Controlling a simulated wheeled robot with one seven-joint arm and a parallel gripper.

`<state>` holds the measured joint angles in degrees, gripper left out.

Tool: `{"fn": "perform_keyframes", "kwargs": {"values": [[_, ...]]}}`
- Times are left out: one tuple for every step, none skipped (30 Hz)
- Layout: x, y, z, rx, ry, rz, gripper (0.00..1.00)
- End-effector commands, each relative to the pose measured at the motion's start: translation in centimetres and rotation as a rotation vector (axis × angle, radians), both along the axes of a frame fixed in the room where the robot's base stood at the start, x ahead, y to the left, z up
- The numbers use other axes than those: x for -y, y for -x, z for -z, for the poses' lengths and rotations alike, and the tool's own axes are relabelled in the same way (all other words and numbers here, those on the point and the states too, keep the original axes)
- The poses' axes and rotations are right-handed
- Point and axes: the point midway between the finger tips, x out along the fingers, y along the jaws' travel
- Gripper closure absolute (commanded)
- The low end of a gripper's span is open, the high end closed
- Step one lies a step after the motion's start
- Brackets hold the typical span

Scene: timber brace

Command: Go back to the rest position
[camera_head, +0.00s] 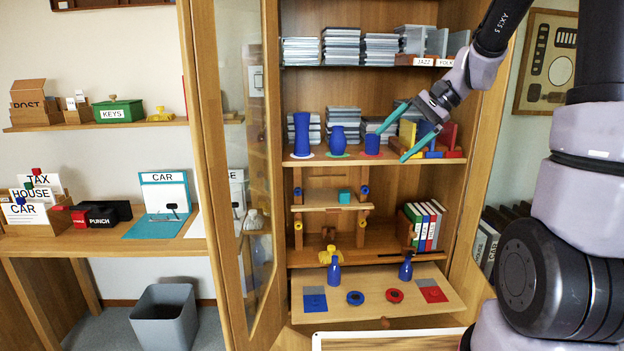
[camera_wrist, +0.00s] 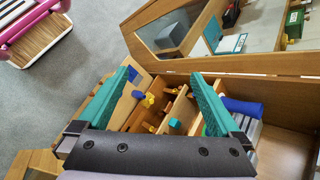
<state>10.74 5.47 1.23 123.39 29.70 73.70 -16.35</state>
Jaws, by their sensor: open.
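My gripper (camera_head: 393,145) is open, its two teal fingers apart with nothing between them. In the head view it is in front of the right part of the cabinet's vase shelf, overlapping the blue cup (camera_head: 372,144) and coloured blocks (camera_head: 450,136). Whether it touches any of them I cannot tell. In the wrist view, the open fingers (camera_wrist: 160,75) point down toward the cabinet. A timber frame (camera_head: 330,207) stands lower in the cabinet, with blue and yellow pegs at its posts and a teal block (camera_head: 344,196) on its crosspiece.
The cabinet's glass door (camera_head: 243,170) stands open on the left. Below the frame, a pulled-out board (camera_head: 375,308) holds blue bottles, discs and mats. A desk (camera_head: 100,238) with cards and a grey bin (camera_head: 165,316) are at left. Framed tools (camera_head: 548,65) hang at right.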

Motion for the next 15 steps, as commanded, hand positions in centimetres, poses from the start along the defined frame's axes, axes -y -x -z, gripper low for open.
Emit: {"fn": "perform_keyframes", "kwargs": {"values": [[-0.1, 1.7, -1.3, 0.043, 0.054, -0.022, 0.0], [0.0, 2.6, -1.8, 0.066, 0.088, -0.032, 0.0], [0.1, 3.8, -2.4, 0.096, 0.132, -0.046, 0.0], [0.2, 4.7, -2.9, 0.119, 0.164, -0.056, 0.0], [0.3, 5.6, -3.4, 0.144, 0.196, -0.063, 0.0], [0.6, 6.8, -3.9, 0.178, 0.238, -0.074, 0.0], [0.8, 7.6, -4.3, 0.204, 0.271, -0.081, 0.0], [1.0, 8.5, -4.7, 0.23, 0.302, -0.088, 0.0], [1.3, 9.6, -5.2, 0.266, 0.343, -0.096, 0.0], [1.5, 10.4, -5.5, 0.295, 0.373, -0.101, 0.0], [1.7, 11.2, -5.9, 0.324, 0.402, -0.106, 0.0], [2.1, 12.2, -6.3, 0.362, 0.441, -0.11, 0.0], [2.4, 13.0, -6.5, 0.39, 0.469, -0.114, 0.0], [2.6, 13.7, -6.8, 0.418, 0.495, -0.115, 0.0], [2.9, 14.5, -7.1, 0.453, 0.527, -0.119, 0.0]]}}
